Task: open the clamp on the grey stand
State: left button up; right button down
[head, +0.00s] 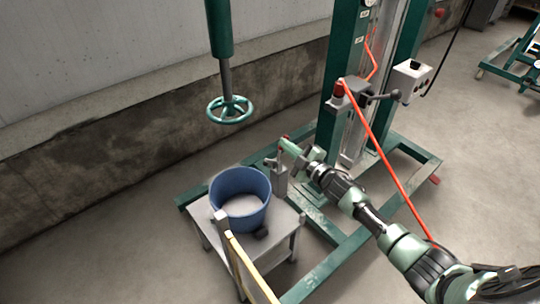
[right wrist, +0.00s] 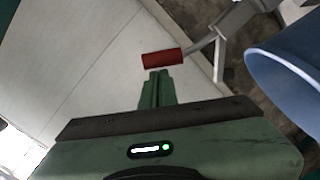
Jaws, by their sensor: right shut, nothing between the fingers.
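The grey stand (head: 285,222) is a low table in the middle of the head view, with a blue bucket (head: 240,213) on it. A grey clamp (head: 280,181) rises at its back right edge, beside the bucket. In the right wrist view, the clamp's grey lever (right wrist: 205,41) ends in a red handle (right wrist: 163,58). My right gripper (head: 289,147) is shut and empty at the clamp's top; in the wrist view its fingertips (right wrist: 157,77) are just short of the red handle. I cannot tell whether they touch. My left gripper is not in view.
A green valve wheel (head: 230,110) hangs above and left of the bucket. A green frame (head: 335,110) with a red hose (head: 385,160) stands behind my right arm. Open floor lies at the left.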

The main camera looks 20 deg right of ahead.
jog(key=shift+w+d+f+m, duration=0.15)
jog(key=shift+w+d+m, duration=0.05)
jog(key=shift+d+m, duration=0.3)
jog(key=shift+w+d+f+m, duration=0.15)
jog(key=shift+d+m, duration=0.2)
jog(key=shift+d, duration=0.2)
jog(key=shift+w+d+f+m, duration=0.15)
jog(key=shift+w+d+m, duration=0.05)
jog(key=shift+d+m, duration=0.3)
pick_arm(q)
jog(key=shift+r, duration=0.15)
pick_arm(e)
jog(key=shift+d, duration=0.15)
